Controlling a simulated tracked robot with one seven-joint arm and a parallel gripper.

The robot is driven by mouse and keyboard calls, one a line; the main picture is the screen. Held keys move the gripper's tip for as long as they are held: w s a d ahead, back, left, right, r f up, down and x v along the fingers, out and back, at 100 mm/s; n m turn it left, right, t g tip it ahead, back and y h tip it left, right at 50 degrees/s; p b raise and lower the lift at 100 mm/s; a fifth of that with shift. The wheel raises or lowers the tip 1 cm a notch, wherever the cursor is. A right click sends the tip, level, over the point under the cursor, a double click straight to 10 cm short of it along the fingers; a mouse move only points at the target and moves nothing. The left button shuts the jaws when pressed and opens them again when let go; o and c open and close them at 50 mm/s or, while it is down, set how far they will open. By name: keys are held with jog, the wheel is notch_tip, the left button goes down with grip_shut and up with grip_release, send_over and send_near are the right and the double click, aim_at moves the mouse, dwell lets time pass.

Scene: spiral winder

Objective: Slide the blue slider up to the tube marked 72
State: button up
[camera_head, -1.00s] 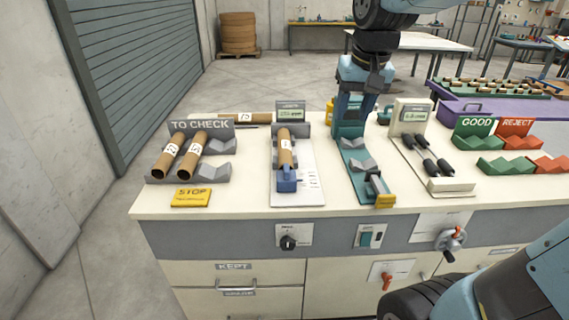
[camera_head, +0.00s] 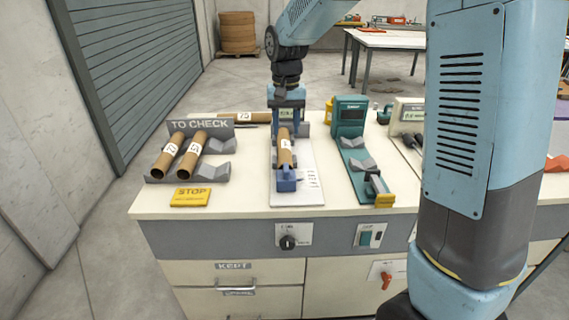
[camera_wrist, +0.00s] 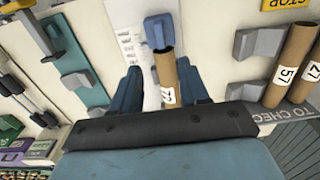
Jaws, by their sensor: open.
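The blue slider (camera_head: 286,181) sits at the tube's near end. It also shows in the wrist view (camera_wrist: 158,30), close to the tube end; I cannot tell whether they touch. My gripper (camera_head: 286,131) is above the far part of the tube. Its open fingers (camera_wrist: 158,72) appear on either side of the tube in the wrist view, with nothing held. The gauge's far end is partly hidden by my gripper.
The grey TO CHECK rack (camera_head: 217,172) with two tubes stands to the left, behind a yellow STOP sign (camera_head: 190,196). A green station (camera_head: 350,118) stands to the right. Another tube (camera_head: 226,117) lies behind the rack. My arm hides the bench's right part.

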aim_at(286, 167)
notch_tip(286, 167, down, 13)
jog(key=shift+r, duration=0.2)
dwell(0.4)
grip_shut()
